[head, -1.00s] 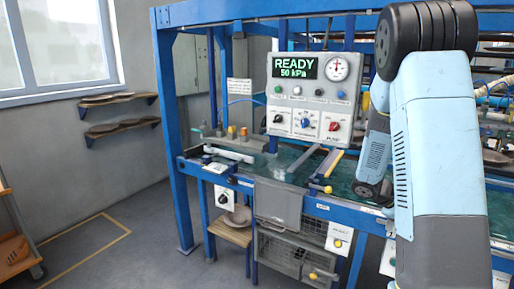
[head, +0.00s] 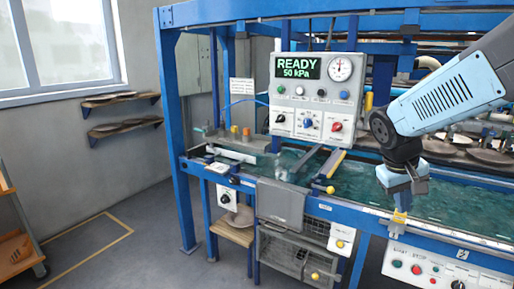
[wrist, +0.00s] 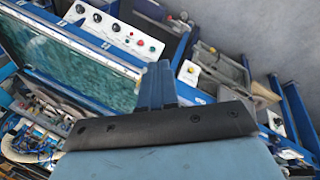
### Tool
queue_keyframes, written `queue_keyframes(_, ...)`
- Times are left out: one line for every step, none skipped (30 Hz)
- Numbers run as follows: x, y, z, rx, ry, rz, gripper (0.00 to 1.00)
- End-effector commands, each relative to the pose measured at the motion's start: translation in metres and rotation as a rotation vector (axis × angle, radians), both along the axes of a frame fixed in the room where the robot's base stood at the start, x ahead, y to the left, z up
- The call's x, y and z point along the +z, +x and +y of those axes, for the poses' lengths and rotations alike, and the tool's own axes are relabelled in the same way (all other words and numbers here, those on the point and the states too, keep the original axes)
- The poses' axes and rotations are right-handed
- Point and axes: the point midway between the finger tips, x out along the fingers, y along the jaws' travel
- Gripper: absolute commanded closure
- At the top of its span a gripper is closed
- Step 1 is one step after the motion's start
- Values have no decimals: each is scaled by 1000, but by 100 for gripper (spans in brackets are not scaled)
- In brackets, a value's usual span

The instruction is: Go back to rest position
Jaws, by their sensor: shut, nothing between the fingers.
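My gripper (head: 401,212) hangs at the right in the head view, pointing down in front of the dryer's front rail. Its fingers are together with nothing between them. In the wrist view the shut fingers (wrist: 157,85) point up the picture, over the edge of the machine. The plate dryer (head: 180,150) has a blue frame and a green-blue bed (head: 350,180). Its upper control panel (head: 312,95) reads READY, 50 kPa. I cannot tell whether the fingertips touch the rail.
A lower panel (head: 440,270) with buttons sits below my gripper and also shows in the wrist view (wrist: 115,30). Round plates (head: 485,155) stand behind the bed at right. Wall shelves (head: 120,127) and open floor (head: 140,250) are at left.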

Motion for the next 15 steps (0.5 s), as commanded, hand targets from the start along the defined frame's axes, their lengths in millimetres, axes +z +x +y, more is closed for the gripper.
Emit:
queue_keyframes(7,-7,8,1,27,-33,100)
queue_keyframes(11,-11,13,2,44,-51,100)
queue_keyframes(15,-16,20,3,66,-75,100)
queue_keyframes(19,-20,25,3,84,-93,100)
queue_keyframes(22,-24,30,5,101,-110,100)
queue_keyframes(26,-30,37,7,124,-133,100)
queue_keyframes(29,-34,42,9,141,-150,100)
queue_keyframes(32,-38,47,10,159,-168,100)
queue_keyframes(37,-44,54,15,181,-193,100)
queue_keyframes(40,-48,59,18,198,-210,100)
queue_keyframes(43,-52,63,22,213,-227,100)
queue_keyframes(46,-57,70,25,235,-250,100)
queue_keyframes(49,-61,74,27,251,-266,100)
queue_keyframes(51,-64,78,31,265,-280,100)
queue_keyframes(54,-69,83,35,282,-299,100)
